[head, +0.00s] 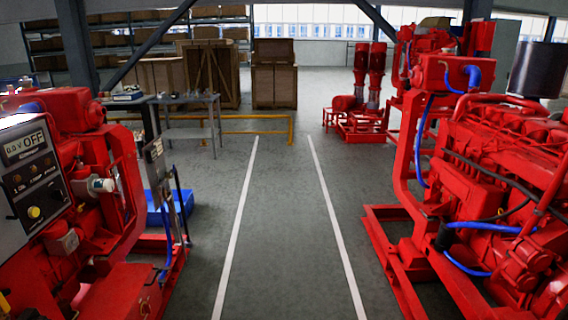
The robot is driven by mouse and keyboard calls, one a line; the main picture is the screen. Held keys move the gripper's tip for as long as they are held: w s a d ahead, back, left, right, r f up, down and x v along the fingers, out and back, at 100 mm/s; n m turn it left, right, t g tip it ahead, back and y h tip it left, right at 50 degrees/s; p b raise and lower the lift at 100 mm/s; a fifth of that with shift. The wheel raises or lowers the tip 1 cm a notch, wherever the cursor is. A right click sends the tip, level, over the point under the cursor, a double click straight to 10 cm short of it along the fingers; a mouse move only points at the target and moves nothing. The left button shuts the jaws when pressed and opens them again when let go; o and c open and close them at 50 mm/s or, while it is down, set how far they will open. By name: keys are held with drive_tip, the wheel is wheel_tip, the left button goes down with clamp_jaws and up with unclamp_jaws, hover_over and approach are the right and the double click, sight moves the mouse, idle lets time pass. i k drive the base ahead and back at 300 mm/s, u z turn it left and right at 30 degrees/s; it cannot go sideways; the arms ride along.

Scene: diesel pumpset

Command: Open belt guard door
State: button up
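I cannot make out a belt guard door for certain in the head view. A red diesel pumpset (75,180) fills the left side, with a grey control panel (35,170) whose display reads "0.0 V OFF". A second red diesel engine set (490,190) with blue hoses stands on a red frame at the right. Its near right part is cut off by the picture edge. My gripper is not in view.
A clear grey aisle between two white floor lines (238,220) runs ahead. A grey table (190,115), a yellow rail (258,120) and wooden crates (274,80) stand beyond at the left. Red vertical pumps (368,85) stand at the back right. A blue box (170,207) lies beside the left pumpset.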

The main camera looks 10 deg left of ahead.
sight(123, 229)
drive_tip(key=u, duration=0.35)
drive_tip(key=i, duration=1.45)
drive_tip(key=u, duration=0.6)
drive_tip(key=i, duration=0.8)
drive_tip(key=u, duration=0.7)
drive_tip(key=i, duration=0.65)
drive_tip(key=u, duration=1.1)
drive_tip(key=i, duration=0.8)
drive_tip(key=u, duration=0.6)
